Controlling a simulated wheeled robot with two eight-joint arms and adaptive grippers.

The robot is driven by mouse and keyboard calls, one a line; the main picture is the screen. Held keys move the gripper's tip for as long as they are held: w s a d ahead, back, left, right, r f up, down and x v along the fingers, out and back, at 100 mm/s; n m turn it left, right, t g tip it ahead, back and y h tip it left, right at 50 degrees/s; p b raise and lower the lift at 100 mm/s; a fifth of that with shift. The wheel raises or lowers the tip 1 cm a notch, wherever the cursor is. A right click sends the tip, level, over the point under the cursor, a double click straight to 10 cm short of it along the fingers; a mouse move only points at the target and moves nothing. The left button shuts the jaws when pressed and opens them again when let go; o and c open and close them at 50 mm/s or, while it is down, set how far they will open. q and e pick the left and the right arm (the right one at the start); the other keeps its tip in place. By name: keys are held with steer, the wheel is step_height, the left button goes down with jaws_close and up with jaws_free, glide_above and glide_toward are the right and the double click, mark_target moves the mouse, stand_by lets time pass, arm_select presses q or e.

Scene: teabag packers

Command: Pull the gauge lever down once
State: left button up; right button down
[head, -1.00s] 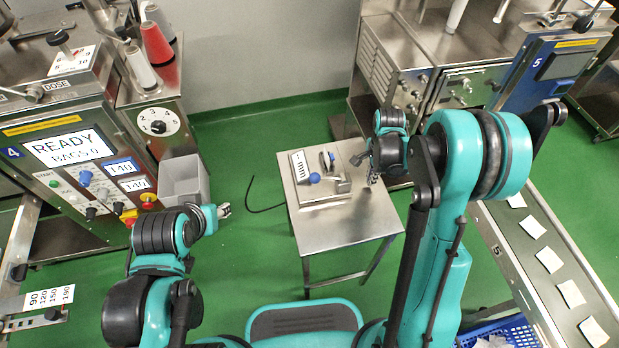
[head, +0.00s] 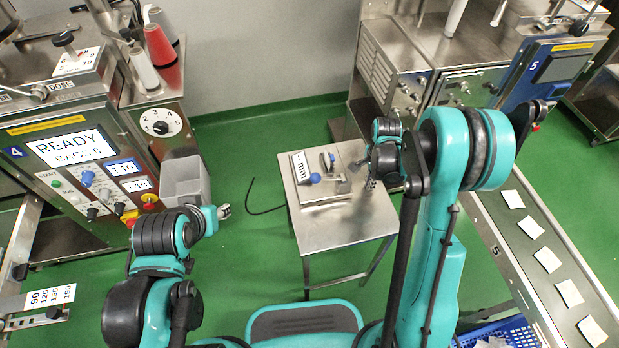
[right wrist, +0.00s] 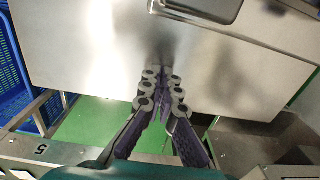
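The gauge (head: 325,193) is a flat metal plate with an upright white scale, on the small steel table (head: 345,234) in the head view. Its lever has a blue ball knob (head: 315,178), with the knob just right of the scale. My right gripper (head: 372,184) is over the table's right edge, right of the gauge and apart from the lever. In the right wrist view its fingers (right wrist: 161,76) converge with their tips together, holding nothing visible, over bare steel. My left gripper (head: 224,211) is left of the table, away from the gauge; its finger gap is too small to judge.
A packing machine with a READY screen (head: 72,147) and a grey bin (head: 186,182) stand at left. Another machine stands behind right. A conveyor (head: 528,257) with teabags runs at right. A blue crate (head: 497,333) is at the bottom right. The table's front is clear.

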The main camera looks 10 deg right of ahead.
arm_select(q)
steer(key=shift+f, duration=0.15)
arm_select(e)
steer(key=shift+s+a+f, duration=0.25)
steer(key=shift+s+f, duration=0.1)
steer(key=shift+f, duration=0.15)
steer(key=shift+w+r+p, duration=0.1)
steer(key=shift+r+p, duration=0.2)
steer(key=shift+p, duration=0.05)
steer(key=shift+w+d+r+p, duration=0.15)
steer(key=shift+w+r+p, duration=0.1)
steer(key=shift+r+p, duration=0.3)
step_height(320, 180, up, 4)
steer(key=shift+f+p, duration=0.15)
steer(key=shift+p, duration=1.1)
arm_select(q)
step_height(320, 180, up, 9)
steer(key=p, duration=0.4)
steer(key=shift+w+d+f+p, duration=0.15)
steer(key=shift+w+p, duration=0.25)
steer(key=shift+w, duration=0.05)
arm_select(e)
step_height(320, 180, up, 7)
steer(key=shift+d, duration=0.1)
